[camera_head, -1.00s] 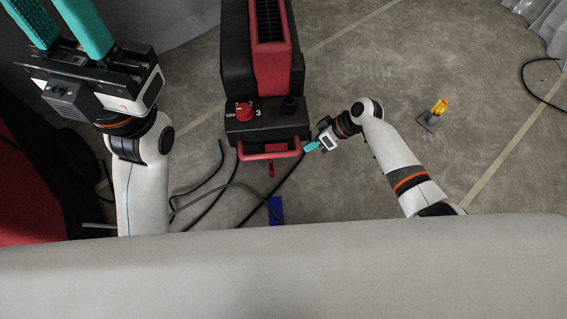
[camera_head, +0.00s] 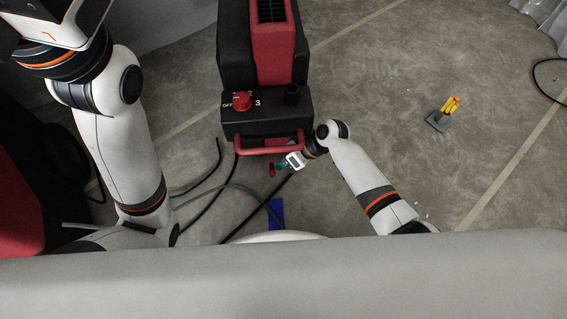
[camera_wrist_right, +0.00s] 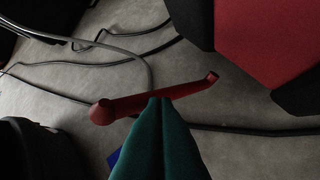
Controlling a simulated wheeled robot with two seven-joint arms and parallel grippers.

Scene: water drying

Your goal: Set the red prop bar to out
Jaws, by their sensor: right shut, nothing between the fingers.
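The red prop bar (camera_head: 272,169) shows small below the front handle of the black and red machine (camera_head: 267,127) in the head view. In the right wrist view the red prop bar (camera_wrist_right: 150,98) lies slantwise across the middle, with a thick knob at its left end and a bent tip at its right. My right gripper (camera_head: 282,166) is shut and empty beside the bar. Its teal fingertips (camera_wrist_right: 161,99) overlap the bar's middle in the wrist view; I cannot tell if they touch it. My left arm is at the left, its gripper beyond the picture.
The machine has a red dial (camera_head: 242,101) and a red front handle (camera_head: 270,146). Black and grey cables (camera_head: 207,207) lie on the floor below it. A grey piece with yellow sticks (camera_head: 441,117) stands at the right. A blue patch (camera_head: 276,213) lies near the bottom.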

